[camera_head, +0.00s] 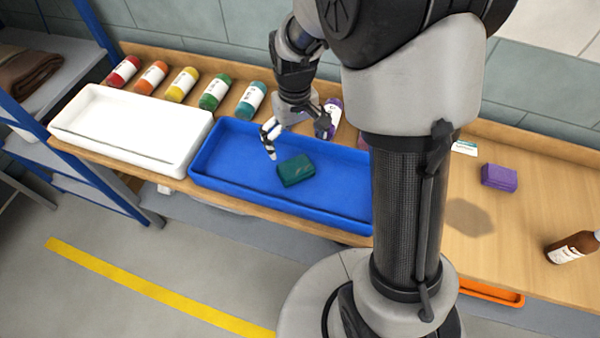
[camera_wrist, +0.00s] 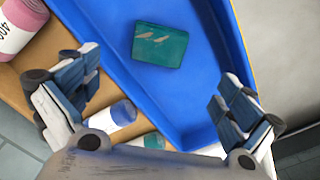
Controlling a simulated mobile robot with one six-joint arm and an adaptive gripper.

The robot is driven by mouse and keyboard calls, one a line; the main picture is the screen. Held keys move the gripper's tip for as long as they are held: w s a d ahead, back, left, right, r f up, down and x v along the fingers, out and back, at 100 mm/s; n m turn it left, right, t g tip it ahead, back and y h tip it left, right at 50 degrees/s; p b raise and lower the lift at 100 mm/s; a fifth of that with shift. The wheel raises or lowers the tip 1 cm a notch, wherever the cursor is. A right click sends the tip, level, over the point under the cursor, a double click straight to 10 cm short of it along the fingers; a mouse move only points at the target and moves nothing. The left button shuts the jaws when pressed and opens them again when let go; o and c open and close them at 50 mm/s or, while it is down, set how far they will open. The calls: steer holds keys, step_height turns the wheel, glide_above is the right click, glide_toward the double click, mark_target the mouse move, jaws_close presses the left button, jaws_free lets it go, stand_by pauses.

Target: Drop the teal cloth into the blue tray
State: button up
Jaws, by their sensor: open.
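The teal cloth (camera_head: 296,170) is a small folded block lying on the floor of the blue tray (camera_head: 225,172), near the tray's middle. In the wrist view the cloth (camera_wrist: 160,45) lies flat in the blue tray (camera_wrist: 200,110), beyond my fingertips and apart from them. My gripper (camera_head: 297,143) is above the tray, at its back side, with its fingers spread and nothing between them. Both fingers of my gripper (camera_wrist: 155,105) show wide apart in the wrist view. My arm hides the right end of the tray in the head view.
A white tray (camera_head: 135,112) stands left of the blue one. Several coloured bottles, such as a green one (camera_head: 214,92), lie along the back. A purple folded cloth (camera_head: 499,177) and a brown bottle (camera_head: 574,247) are on the right. The wooden top between them is mostly clear.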

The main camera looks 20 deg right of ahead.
step_height(320, 180, up, 9)
stand_by(0.3)
steer(key=shift+r, duration=0.2)
steer(key=s+r+m+t, duration=0.1)
steer(key=s+r, duration=0.3)
steer(key=s, duration=0.6)
steer(key=s+r+t, duration=0.3)
steer(key=s, duration=0.8)
steer(key=shift+r+m+t, duration=0.3)
steer(key=shift+r+m, duration=0.1)
steer(key=shift+w, duration=0.1)
steer(key=shift+c, duration=0.5)
